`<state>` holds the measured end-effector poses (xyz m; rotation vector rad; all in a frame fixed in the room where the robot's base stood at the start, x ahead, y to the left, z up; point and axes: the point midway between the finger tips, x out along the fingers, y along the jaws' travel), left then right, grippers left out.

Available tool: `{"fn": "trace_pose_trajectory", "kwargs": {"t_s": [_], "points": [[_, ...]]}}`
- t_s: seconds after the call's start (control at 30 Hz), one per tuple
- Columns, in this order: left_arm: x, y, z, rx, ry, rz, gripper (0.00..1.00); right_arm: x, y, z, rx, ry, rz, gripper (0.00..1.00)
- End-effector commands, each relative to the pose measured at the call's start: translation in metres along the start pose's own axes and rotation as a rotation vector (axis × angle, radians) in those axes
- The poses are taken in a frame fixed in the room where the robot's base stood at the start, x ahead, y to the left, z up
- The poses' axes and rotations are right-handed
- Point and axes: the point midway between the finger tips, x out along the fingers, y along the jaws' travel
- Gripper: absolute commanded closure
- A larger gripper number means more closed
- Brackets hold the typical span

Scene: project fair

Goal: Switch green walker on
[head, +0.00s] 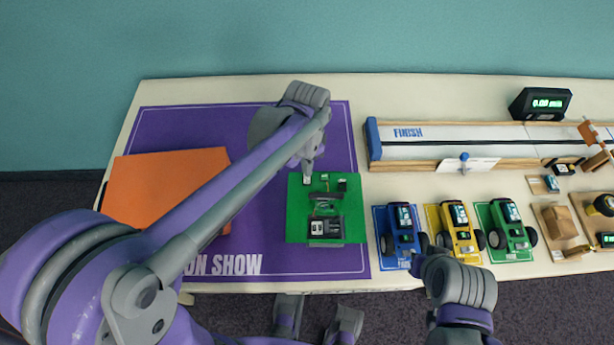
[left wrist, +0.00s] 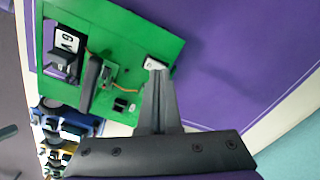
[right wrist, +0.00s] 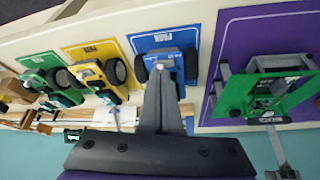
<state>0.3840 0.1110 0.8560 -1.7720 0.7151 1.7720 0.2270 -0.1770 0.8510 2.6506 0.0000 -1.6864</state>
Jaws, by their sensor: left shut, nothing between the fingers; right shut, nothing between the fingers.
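The green walker (head: 297,228) is a flat green board on the purple show mat, carrying a battery block (head: 325,228), wires and small dark parts. A small white and dark switch sits at its back left corner; it shows clearly in the left wrist view (left wrist: 155,62). My left gripper (head: 308,168) is shut and empty, pointing down with its tips at or just above the switch; I cannot tell if they touch. The tips partly cover the switch. My right gripper (right wrist: 162,62) is shut and empty, in front of the blue car (right wrist: 182,70).
An orange panel (head: 150,182) lies on the purple mat (head: 240,120), partly behind my left arm. Blue, yellow (head: 461,232) and green (head: 510,230) cars stand in a row to the right. A wooden-edged track (head: 440,135) and a timer display (head: 540,104) are behind them.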

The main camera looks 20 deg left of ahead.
Motion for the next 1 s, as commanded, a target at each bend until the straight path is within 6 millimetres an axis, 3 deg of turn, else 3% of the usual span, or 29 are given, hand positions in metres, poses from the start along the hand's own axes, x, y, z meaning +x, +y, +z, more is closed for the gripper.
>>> {"fn": "trace_pose_trajectory", "kwargs": {"t_s": [0.73, 1.0], "points": [[0.012, 0.000, 0.000, 0.000, 0.000, 0.000, 1.00, 0.007, 0.000, 0.004, 0.000, -0.003, 0.000, 1.00], [0.003, 0.000, 0.000, 0.000, 0.000, 0.000, 1.00, 0.001, 0.000, 0.001, 0.000, 0.000, 0.000, 1.00]]}}
